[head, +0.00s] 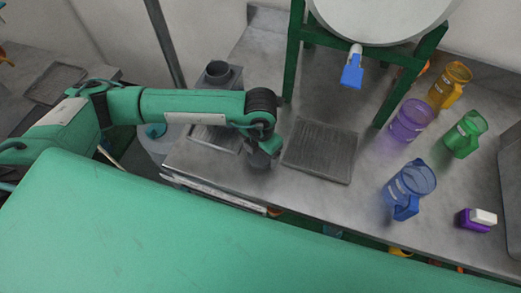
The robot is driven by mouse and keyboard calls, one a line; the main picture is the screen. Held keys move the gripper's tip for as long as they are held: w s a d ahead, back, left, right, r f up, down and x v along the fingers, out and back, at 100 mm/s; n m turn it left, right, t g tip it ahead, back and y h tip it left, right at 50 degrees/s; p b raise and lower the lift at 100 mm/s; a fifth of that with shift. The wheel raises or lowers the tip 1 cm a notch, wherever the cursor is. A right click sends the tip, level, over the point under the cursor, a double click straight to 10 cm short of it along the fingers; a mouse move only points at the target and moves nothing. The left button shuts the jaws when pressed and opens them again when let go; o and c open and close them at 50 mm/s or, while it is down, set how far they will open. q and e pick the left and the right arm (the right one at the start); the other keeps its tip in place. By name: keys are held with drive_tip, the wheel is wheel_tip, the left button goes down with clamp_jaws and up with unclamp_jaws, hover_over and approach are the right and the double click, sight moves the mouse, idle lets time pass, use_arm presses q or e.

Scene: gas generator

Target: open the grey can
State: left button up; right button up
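A light grey rounded container (153,146) with a teal cap (155,131) on top stands off the left end of the metal table, partly behind my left arm; it appears to be the grey can. The cap looks in place. My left arm crosses above it, and my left gripper (259,159) hangs over the table's front edge, to the right of the can and apart from it. The gripper is seen from above and its fingers are hidden, so its opening does not show. My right gripper is not in view.
A purple and white block (476,219) lies at right. A green stand (297,50) carries a white tank (385,15) with a blue tap (352,70).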

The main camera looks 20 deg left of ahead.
sight(260, 154)
use_arm(q)
drive_tip(key=shift+o, duration=0.2)
drive_tip(key=shift+r, duration=0.3)
wheel_tip(260, 154, up, 5)
drive_tip(key=shift+f+b, duration=0.15)
drive_tip(key=shift+b, duration=0.3)
wheel_tip(260, 154, up, 7)
drive_tip(key=b, duration=0.1)
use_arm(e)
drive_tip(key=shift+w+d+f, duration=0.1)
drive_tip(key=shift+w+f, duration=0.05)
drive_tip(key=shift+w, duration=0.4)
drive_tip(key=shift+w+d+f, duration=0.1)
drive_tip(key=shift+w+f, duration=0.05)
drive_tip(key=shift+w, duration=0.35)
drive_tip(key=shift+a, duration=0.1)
